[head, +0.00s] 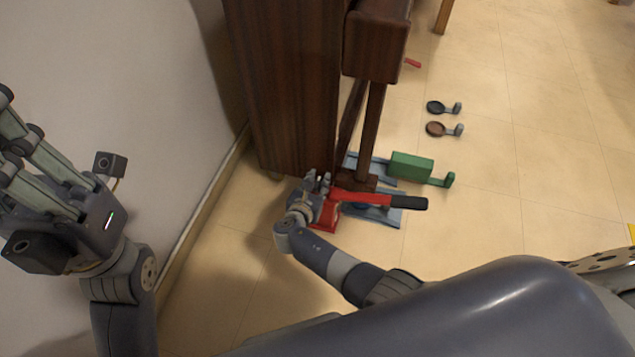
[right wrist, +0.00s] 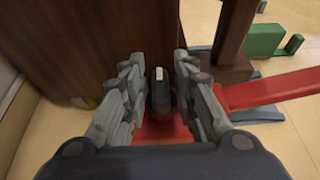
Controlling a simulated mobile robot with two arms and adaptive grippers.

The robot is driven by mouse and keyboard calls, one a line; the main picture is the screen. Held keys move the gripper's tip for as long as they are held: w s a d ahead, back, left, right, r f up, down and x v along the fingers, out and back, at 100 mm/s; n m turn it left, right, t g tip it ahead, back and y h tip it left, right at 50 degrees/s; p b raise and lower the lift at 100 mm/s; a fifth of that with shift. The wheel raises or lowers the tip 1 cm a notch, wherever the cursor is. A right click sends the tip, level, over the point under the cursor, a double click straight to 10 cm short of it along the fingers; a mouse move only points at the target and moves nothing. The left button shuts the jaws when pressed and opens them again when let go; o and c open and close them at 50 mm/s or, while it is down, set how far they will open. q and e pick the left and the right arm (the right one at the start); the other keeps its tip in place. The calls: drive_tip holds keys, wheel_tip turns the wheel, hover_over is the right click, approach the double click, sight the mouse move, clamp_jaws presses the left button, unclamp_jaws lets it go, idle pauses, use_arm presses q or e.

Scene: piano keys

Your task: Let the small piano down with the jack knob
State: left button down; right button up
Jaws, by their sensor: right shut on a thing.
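The small piano (head: 285,90) is a dark brown wooden upright beside the wall. A red jack (head: 328,222) sits low at its near end, with a red bar ending in a black grip (head: 408,203) pointing right. My right gripper (head: 318,183) is down at the jack. In the right wrist view, its fingers stand on both sides of the dark jack knob (right wrist: 161,92), above the red jack body (right wrist: 160,131); it is shut on the knob. My left gripper (head: 30,165) is raised at the far left, away from the piano; its fingertips are cut off by the picture edge.
Blue plates (head: 385,215) lie on the floor by the piano leg. A green block (head: 411,166) with a small arm stands right of them. Two round caster-like pieces (head: 436,129) and a small red piece (head: 412,63) lie farther off.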

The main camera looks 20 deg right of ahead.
drive_tip(key=o, duration=0.8)
drive_tip(key=v, duration=1.2)
